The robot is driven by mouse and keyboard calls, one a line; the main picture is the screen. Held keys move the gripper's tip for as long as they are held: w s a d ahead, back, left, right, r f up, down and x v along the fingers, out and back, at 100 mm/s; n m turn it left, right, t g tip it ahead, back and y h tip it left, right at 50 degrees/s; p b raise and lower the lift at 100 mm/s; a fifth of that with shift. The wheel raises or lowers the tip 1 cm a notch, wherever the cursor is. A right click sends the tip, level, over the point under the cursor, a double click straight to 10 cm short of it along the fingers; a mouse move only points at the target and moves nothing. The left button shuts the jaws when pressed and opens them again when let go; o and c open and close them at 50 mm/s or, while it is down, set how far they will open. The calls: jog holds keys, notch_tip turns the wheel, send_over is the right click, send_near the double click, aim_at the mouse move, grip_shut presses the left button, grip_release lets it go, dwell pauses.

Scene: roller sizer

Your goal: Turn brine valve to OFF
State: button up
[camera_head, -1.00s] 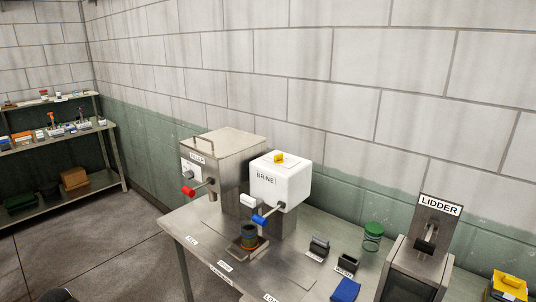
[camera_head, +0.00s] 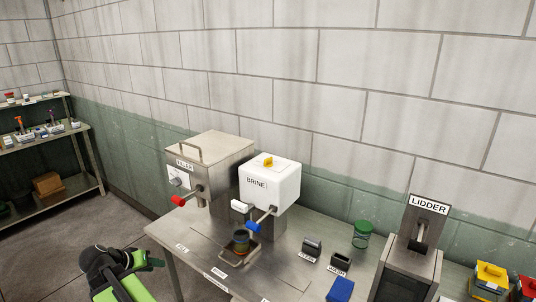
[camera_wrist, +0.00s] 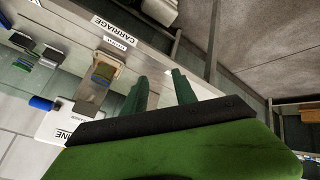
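The brine unit is a white box labelled BRINE (camera_head: 278,184) on a grey stand on the steel table. A yellow knob (camera_head: 267,161) sits on its top, and a blue-handled lever (camera_head: 255,226) sticks out at its front. The blue handle also shows at the left edge of the wrist view (camera_wrist: 40,103). I cannot read the valve's position. My gripper (camera_head: 152,263) is at the lower left in the head view, off the table's left end and well apart from the lever. In the wrist view its two green fingers (camera_wrist: 160,75) are spread with nothing between them.
The filler (camera_head: 209,157) with a red lever (camera_head: 179,200) stands left of the brine unit. A jar (camera_head: 241,241) sits on the carriage below. A green-lidded jar (camera_head: 361,233) and the lidder (camera_head: 414,250) stand to the right. Shelves (camera_head: 50,170) stand far left.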

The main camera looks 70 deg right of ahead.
jog(key=s+d+r+m+g+h+p, duration=0.1)
jog(key=s+d+r+m+h, duration=0.1)
jog(key=s+d+r, duration=0.3)
jog(key=s+d+r+m+g+h, duration=0.1)
jog(key=d+r+m, duration=0.15)
jog(key=d, duration=0.45)
jog(key=s+d+r+m+g+h+p, duration=0.1)
jog(key=s+d+r+m+h, duration=0.1)
jog(key=s+d+r, duration=0.3)
jog(key=m+g+h+p, duration=0.2)
jog(key=m+g+h, duration=0.1)
jog(key=m+h, duration=0.1)
send_near(265, 161)
jog(key=shift+t, duration=0.3)
jog(key=x, duration=1.1)
jog(key=shift+s+d, duration=0.2)
jog(key=shift+d, duration=0.1)
grip_shut()
